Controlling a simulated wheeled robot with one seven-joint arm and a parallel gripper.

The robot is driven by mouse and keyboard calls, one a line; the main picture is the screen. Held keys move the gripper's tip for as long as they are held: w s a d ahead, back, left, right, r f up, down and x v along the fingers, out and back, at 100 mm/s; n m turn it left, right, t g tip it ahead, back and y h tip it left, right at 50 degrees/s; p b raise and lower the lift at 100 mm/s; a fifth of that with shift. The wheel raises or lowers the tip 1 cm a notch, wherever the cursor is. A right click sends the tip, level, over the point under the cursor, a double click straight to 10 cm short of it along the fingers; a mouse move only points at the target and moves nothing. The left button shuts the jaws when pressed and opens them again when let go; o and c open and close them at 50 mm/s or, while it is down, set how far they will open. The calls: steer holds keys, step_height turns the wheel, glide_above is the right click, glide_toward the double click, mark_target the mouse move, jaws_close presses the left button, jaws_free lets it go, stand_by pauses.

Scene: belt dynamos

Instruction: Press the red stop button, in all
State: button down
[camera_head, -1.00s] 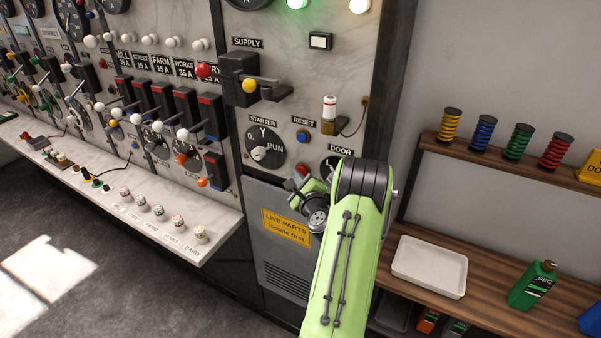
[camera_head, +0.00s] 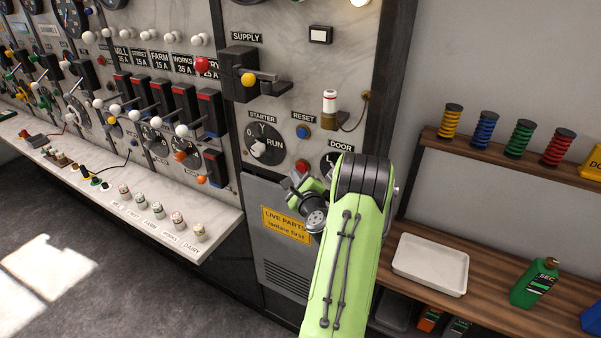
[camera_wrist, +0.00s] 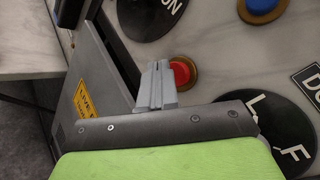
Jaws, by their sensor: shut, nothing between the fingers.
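The red stop button (camera_head: 302,165) sits low on the marble panel, below the blue reset button and between the starter and door dials. In the wrist view the red button (camera_wrist: 181,72) has a brass-coloured ring and shows just right of the fingertips. My gripper (camera_head: 291,184) is shut and empty, just below and left of the button in the head view. I cannot tell whether the button is pushed in.
The blue reset button (camera_head: 302,131), starter dial (camera_head: 267,144) and door dial (camera_head: 329,161) are close by. The supply lever (camera_head: 262,77) juts out above. A shelf with a white tray (camera_head: 430,264) and a green bottle (camera_head: 534,282) stands right.

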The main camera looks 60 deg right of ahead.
steer(key=shift+a, duration=0.1)
steer(key=a+b, duration=0.3)
steer(key=a, duration=0.2)
steer(key=shift+s, duration=0.2)
stand_by(0.9)
